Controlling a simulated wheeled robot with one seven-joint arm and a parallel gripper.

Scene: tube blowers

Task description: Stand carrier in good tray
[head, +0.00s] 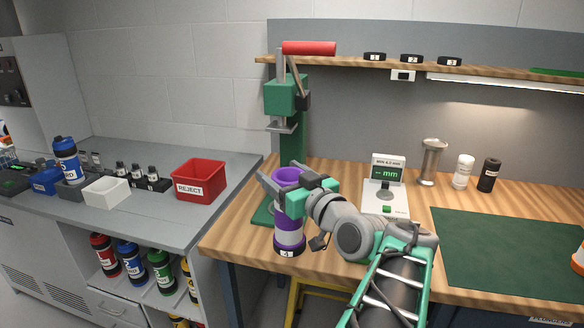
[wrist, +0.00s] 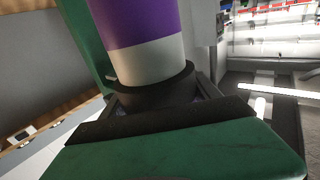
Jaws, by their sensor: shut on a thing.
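The carrier (head: 289,222) is a purple and white cylinder with dark bands and a label near its lower end. My gripper (head: 287,192) is shut on its upper part and holds it upright at the front left edge of the wooden bench. In the wrist view the carrier (wrist: 145,45) rises from the dark jaws (wrist: 155,105). I cannot tell whether its lower end touches anything. I see no tray marked good; the white tray (head: 107,191) on the grey counter has no readable label.
A green press (head: 291,125) with a red handle stands behind the carrier. A red REJECT bin (head: 199,180) sits on the grey counter (head: 165,220). A gauge (head: 387,185) stands right of my gripper. The green mat (head: 500,245) is mostly clear.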

